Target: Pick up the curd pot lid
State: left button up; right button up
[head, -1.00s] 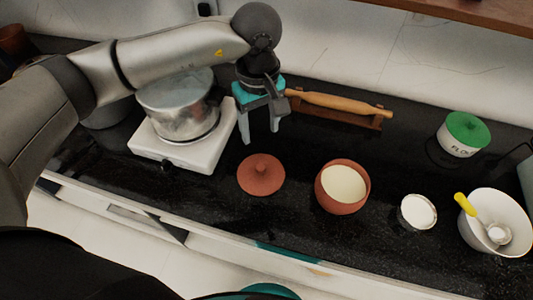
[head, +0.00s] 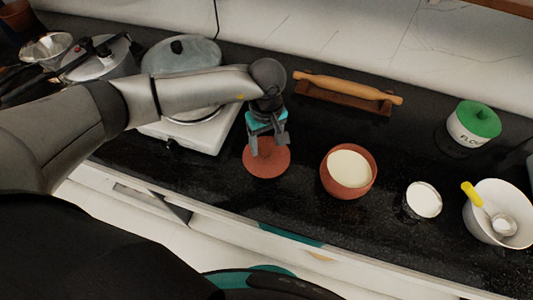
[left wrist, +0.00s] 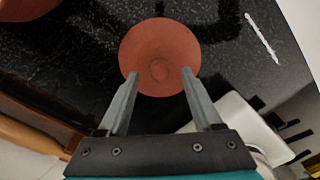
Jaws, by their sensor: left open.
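The curd pot lid (head: 267,163) is a round terracotta disc lying flat on the black counter. It also shows in the left wrist view (left wrist: 160,45), with its small knob near the edge closest to my fingers. My left gripper (head: 268,147) is over the lid with its fingers pointing down. In the left wrist view the open, empty fingers (left wrist: 158,75) appear on either side of the knob. I cannot tell whether they touch the lid. The terracotta curd pot (head: 348,172), open and filled with white curd, stands right of the lid. My right gripper is not in view.
A white stove (head: 190,132) with a metal pot stands left of the lid. A rolling pin (head: 347,88) on a wooden stand lies behind. A small white bowl (head: 424,200), a larger bowl (head: 497,213) and a green-lidded flour jar (head: 472,124) stand to the right.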

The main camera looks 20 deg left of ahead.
pick_arm(q)
jog(key=shift+f, duration=0.85)
jog(key=shift+c, duration=0.4)
grip_shut()
